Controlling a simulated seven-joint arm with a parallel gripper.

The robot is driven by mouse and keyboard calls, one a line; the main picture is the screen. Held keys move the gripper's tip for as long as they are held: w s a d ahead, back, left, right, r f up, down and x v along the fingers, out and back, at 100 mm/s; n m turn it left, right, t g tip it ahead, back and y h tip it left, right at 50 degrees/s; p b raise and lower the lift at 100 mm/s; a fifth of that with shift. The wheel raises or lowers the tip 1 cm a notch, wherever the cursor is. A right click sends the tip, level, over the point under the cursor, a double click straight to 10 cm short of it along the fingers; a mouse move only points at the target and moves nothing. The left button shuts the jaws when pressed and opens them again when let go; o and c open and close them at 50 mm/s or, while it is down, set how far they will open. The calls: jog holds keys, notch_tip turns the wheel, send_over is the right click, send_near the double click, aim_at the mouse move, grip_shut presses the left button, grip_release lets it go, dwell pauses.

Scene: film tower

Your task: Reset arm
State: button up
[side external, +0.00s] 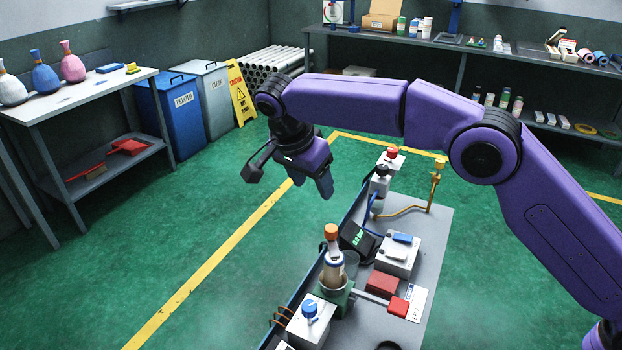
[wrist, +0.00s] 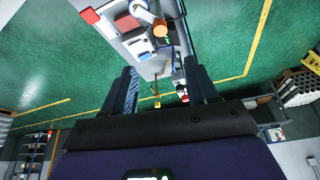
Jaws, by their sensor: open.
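My purple arm reaches in from the right in the side external view. My gripper (side external: 326,188) hangs in the air to the left of the workbench (side external: 432,232), above the green floor. In the wrist view my gripper (wrist: 160,85) shows two dark fingers set wide apart with nothing between them. A bottle with an orange cap (side external: 333,258) stands upright in a holder on the workbench, below my gripper. The bottle's orange cap (wrist: 160,28) also shows at the top of the wrist view, beyond the fingers.
The workbench carries a white box with a blue knob (side external: 310,318), a red block (side external: 382,284), a dark display (side external: 358,238) and a brass pipe fitting (side external: 436,175). The floor between is clear.

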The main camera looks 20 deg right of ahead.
dwell(0.6)
jog(key=s+d+f+n+g+y, duration=0.1)
jog(key=s+d+n+y, duration=0.1)
jog(key=s+d+n, duration=1)
jog(key=s+d+f+n+g+y, duration=0.1)
jog(key=s+d+n+y, duration=0.1)
jog(key=s+d+n, duration=1)
jog(key=s+d, duration=0.3)
jog(key=s, duration=0.3)
jog(key=s+d, duration=0.3)
jog(key=s, duration=0.4)
jog(key=shift+d+f, duration=0.3)
jog(key=shift+f, duration=0.05)
